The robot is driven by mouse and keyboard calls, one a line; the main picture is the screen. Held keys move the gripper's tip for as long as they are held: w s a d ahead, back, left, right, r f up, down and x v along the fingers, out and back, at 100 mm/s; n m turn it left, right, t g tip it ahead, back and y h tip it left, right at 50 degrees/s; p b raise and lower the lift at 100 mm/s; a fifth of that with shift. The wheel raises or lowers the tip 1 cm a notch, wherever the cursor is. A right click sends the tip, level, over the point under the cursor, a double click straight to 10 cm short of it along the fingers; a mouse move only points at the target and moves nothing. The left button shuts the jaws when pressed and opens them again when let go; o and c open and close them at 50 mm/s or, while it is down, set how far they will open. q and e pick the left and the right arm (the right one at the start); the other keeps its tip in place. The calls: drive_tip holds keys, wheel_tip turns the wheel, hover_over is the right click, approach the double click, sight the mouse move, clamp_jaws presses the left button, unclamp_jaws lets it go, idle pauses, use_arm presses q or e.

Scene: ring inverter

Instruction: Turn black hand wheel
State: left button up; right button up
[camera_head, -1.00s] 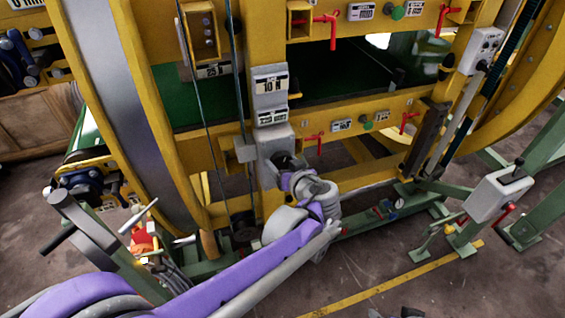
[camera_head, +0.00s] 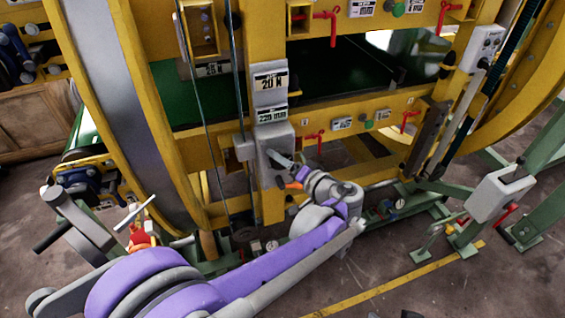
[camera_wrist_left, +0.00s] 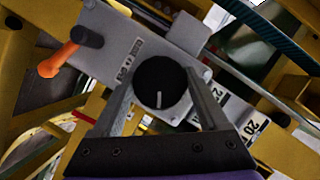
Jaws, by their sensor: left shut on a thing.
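The black hand wheel (camera_wrist_left: 161,85) is a round black knob with a white mark, on a grey box with a printed label. In the left wrist view my left gripper (camera_wrist_left: 162,92) has one finger on each side of the wheel and is shut on it. In the head view the grey box (camera_head: 272,140) sits on a yellow upright, and my left gripper (camera_head: 282,163) reaches its front from the lower right. The wheel is hidden there by the gripper. A display (camera_head: 270,82) above the box reads 20 N. My right gripper is not in view.
An orange lever (camera_wrist_left: 58,60) with a black pivot sits beside the wheel on the same box. Thin cables (camera_head: 238,75) run down left of the box. Red valve handles (camera_head: 320,140) stick out from the yellow beam to the right. Open floor (camera_head: 400,270) lies at lower right.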

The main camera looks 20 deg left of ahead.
use_arm(q)
drive_tip(key=shift+m+y, duration=0.4)
drive_tip(key=shift+m, duration=0.3)
drive_tip(key=o, duration=1.3)
drive_tip(key=shift+c, duration=0.2)
drive_tip(key=shift+d, duration=0.1)
drive_tip(key=v, duration=1)
drive_tip(key=shift+s+d+b, duration=0.25)
drive_tip(key=shift+s+b, duration=0.05)
drive_tip(key=shift+b, duration=0.05)
